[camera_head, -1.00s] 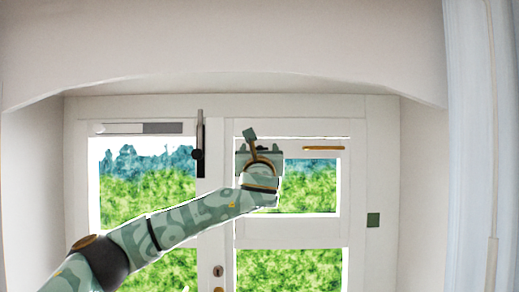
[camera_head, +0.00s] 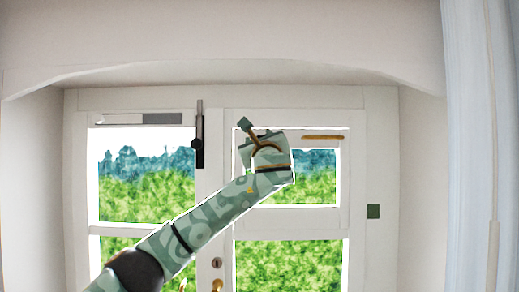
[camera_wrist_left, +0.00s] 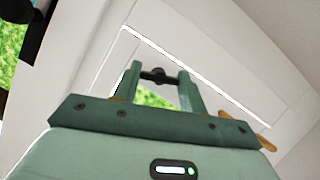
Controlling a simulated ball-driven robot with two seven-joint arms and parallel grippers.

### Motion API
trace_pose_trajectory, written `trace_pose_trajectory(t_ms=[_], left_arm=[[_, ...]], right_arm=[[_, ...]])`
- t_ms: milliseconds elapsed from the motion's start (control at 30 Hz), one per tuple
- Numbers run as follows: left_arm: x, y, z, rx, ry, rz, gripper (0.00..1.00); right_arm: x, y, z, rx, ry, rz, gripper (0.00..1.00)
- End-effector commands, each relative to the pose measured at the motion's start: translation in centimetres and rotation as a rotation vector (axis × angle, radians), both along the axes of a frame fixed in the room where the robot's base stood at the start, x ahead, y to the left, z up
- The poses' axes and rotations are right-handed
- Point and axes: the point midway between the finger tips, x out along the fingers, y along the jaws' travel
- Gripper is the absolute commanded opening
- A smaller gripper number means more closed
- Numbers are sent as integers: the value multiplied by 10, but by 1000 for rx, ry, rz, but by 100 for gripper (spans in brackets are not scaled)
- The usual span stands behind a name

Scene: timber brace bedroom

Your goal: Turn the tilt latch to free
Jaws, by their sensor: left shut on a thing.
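My left gripper (camera_head: 262,143) is up at the top left of the right-hand upper window, its arm rising from the lower left. In the left wrist view the two green fingers (camera_wrist_left: 163,78) are shut on a small dark piece (camera_wrist_left: 155,75), which I take to be the tilt latch. It lies close to the white window frame, and the gripper hides it in the head view. I cannot tell its exact turn angle. My right gripper is not in view.
A tall black handle (camera_head: 199,140) stands on the frame left of the gripper. A gold bar (camera_head: 322,137) is right of it. The window recess has walls on both sides.

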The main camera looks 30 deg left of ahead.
Motion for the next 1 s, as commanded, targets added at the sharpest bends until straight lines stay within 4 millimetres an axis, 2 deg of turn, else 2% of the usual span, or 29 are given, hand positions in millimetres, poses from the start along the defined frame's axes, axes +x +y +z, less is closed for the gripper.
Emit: trace_pose_trajectory(t_ms=[100,400,1000], left_arm=[[1,-1,-4,-98,-56,-1,19],[2,-2,-2,-341,-203,0,19],[2,-3,3,-810,-490,2,19]], right_arm=[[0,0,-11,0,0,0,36],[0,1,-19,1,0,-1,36],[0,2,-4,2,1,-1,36]])
